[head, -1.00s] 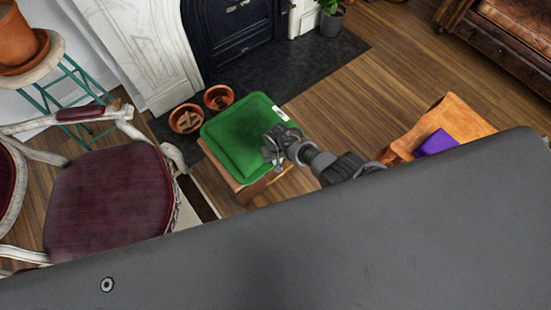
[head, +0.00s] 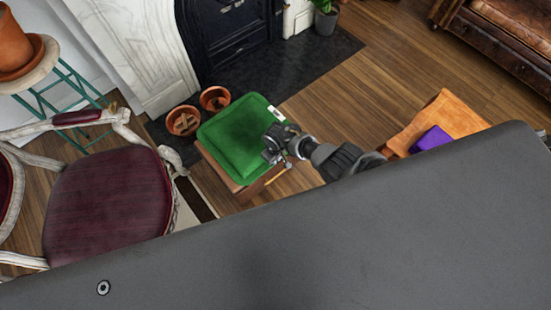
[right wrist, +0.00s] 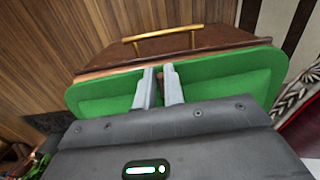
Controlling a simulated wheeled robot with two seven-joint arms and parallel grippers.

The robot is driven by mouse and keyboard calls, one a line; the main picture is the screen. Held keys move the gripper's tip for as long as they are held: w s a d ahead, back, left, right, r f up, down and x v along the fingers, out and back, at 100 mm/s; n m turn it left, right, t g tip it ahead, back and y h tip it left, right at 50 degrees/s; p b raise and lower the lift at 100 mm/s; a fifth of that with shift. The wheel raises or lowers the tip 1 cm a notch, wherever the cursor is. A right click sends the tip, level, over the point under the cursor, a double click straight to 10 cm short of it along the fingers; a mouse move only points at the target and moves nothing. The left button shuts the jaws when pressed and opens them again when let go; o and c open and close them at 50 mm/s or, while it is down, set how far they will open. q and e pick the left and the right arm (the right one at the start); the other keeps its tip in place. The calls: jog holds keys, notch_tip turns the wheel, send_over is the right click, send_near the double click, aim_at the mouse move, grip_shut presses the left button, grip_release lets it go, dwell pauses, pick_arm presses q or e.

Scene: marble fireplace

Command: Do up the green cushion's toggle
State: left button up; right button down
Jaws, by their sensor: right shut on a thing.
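The green cushion (head: 238,138) lies on a small brown wooden stand in the head view. It also fills the middle of the right wrist view (right wrist: 215,82). A white tag (head: 276,113) shows at its right corner. My right gripper (head: 270,148) is at the cushion's right edge. In the right wrist view its two fingers (right wrist: 160,82) are close together at the cushion's edge, with a small dark brown piece (right wrist: 162,78) between them, which looks like the toggle. The fingers hide most of it, and I cannot see its loop. My left gripper is not in view.
The stand's brass handle (right wrist: 163,33) is just beyond the cushion's edge. Terracotta pots (head: 184,120) stand near the cushion on the dark hearth. A maroon armchair (head: 108,200) is at left. A purple box (head: 431,138) sits on an orange wooden piece (head: 452,113) at right.

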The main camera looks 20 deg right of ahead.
jog(key=c, duration=1.8)
grip_release()
jog(key=shift+o, duration=0.2)
notch_tip(320, 180, up, 11)
jog(key=p, duration=0.4)
jog(key=shift+p, duration=0.35)
jog(key=shift+a+f, duration=0.1)
